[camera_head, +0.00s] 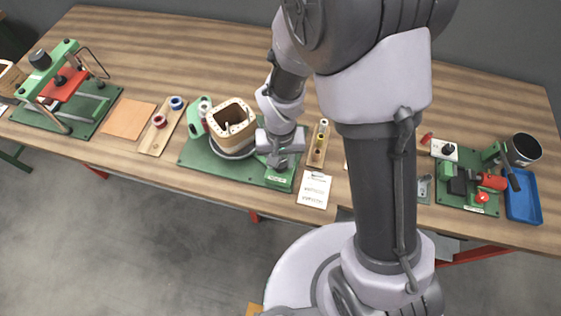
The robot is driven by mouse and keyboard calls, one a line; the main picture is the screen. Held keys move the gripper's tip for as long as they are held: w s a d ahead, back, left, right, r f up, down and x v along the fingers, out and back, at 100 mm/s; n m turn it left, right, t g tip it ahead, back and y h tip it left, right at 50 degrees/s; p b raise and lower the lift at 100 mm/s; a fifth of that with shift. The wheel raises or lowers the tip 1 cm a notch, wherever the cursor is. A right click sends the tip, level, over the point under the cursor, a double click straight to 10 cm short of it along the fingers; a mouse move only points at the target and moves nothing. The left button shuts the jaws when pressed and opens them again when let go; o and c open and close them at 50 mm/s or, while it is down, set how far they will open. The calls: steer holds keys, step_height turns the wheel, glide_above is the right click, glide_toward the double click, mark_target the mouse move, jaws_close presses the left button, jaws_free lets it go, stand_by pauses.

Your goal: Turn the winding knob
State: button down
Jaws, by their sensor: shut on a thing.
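The winding station is a green base plate (195,155) near the table's front edge, left of my arm. A square wooden coil former (234,118) stands on its round grey turntable (232,153). My gripper (279,163) is at the right end of this plate, beside the former, pointing down. It is shut on the winding knob, which is mostly hidden behind the fingers and wrist.
A wooden strip with small bobbins (318,152) stands close right of my gripper, with a printed white card (314,188) in front. A spool board (158,140) and green press (60,85) are left. A green fixture (467,185) and blue tray (523,200) are right. The table's back is clear.

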steer(key=shift+m+b, duration=0.7)
steer(key=shift+m, duration=1.2)
steer(key=c, duration=0.9)
jaws_free()
steer(key=shift+r, duration=0.1)
step_height(320, 180, up, 17)
steer(key=p, duration=0.6)
steer(key=shift+r, duration=0.15)
